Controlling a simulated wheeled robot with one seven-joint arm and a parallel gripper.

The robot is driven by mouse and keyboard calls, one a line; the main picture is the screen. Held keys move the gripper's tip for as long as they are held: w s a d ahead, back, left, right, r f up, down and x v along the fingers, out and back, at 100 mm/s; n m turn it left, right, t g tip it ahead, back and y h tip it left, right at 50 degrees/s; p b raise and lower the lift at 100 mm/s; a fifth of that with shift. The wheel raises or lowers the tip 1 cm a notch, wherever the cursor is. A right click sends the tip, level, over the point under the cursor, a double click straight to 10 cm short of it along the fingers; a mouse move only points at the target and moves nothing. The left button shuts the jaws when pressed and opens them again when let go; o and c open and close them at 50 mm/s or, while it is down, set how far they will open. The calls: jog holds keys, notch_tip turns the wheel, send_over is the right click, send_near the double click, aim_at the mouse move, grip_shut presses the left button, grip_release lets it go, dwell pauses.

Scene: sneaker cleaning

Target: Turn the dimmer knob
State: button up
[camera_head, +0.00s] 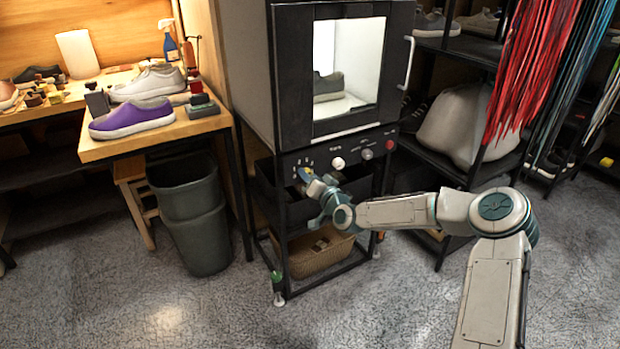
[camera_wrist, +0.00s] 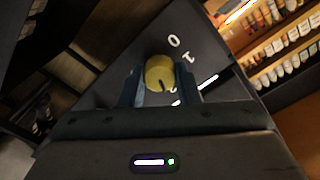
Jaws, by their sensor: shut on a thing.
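The dimmer knob (camera_wrist: 160,73) is a round yellow knob with a dark pointer line, on a dark panel with white markings. In the wrist view my gripper (camera_wrist: 165,88) has one finger on each side of the knob and is shut on it. In the head view my gripper (camera_head: 306,183) is at the left end of the control panel (camera_head: 350,152) below the lit cabinet, and it mostly hides the knob. A white knob (camera_head: 338,163) and a red knob (camera_head: 390,145) sit further right on the same panel.
The cabinet (camera_head: 290,75) holds a grey shoe (camera_head: 328,85) behind its window. A wooden bench (camera_head: 165,137) with a purple shoe (camera_head: 132,119) stands at left, above dark bins (camera_head: 195,225). Shelves and hanging red laces (camera_head: 535,65) are at right. Open floor lies in front.

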jog(key=o, duration=1)
jog(key=p+v, duration=0.2)
jog(key=v, duration=1.1)
jog(key=shift+s+d, duration=0.25)
jog(key=shift+s, duration=0.05)
